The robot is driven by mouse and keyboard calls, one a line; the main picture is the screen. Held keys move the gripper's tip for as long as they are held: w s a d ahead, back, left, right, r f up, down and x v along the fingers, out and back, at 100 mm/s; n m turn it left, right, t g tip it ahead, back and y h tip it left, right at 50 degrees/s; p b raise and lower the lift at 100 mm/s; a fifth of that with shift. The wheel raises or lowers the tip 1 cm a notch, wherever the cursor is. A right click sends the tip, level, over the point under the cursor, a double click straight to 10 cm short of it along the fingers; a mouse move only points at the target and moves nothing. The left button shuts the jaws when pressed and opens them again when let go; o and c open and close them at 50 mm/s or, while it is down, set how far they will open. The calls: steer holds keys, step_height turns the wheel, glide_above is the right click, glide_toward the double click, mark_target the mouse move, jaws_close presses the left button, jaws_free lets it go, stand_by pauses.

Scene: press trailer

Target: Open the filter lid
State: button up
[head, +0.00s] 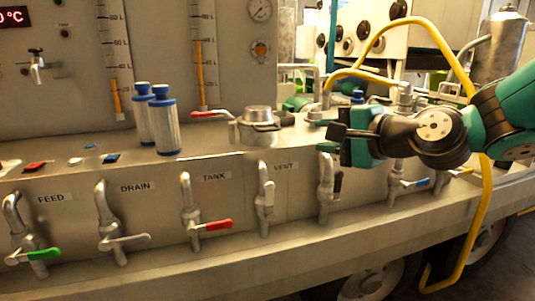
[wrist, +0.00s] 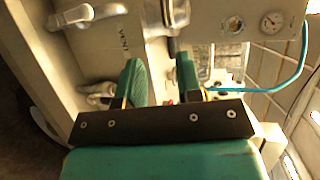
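The filter housing (head: 258,135) is a squat round metal pot on the trailer's deck edge in the head view, left of my gripper. Its filter lid (head: 257,113) lies flat on top and looks closed. A lever with a red grip (head: 210,115) sticks out to the left of the housing. My gripper (head: 327,140) is to the right of the housing, apart from it. In the wrist view its two green fingers stand apart with a gap (wrist: 160,78) between them and nothing held. A metal part (wrist: 170,15) at the top of that view is cut off; it may be the housing.
Two white-and-blue filter cartridges (head: 164,122) stand left of the housing. Several pipes with valves line the front below, including a red-handled TANK valve (head: 216,225) and the VENT valve (head: 266,195). A yellow hose (head: 487,200) hangs behind and beside my arm.

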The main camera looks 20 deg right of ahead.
steer(key=p, duration=1.1)
glide_toward(269, 130)
steer(key=p+x, duration=0.6)
steer(key=x, duration=0.3)
steer(key=shift+w+a, duration=0.2)
steer(key=shift+w, duration=0.1)
steer(key=shift+w+a+f, duration=0.15)
steer(key=shift+w+f, duration=0.05)
steer(key=shift+w, duration=0.15)
jaws_close()
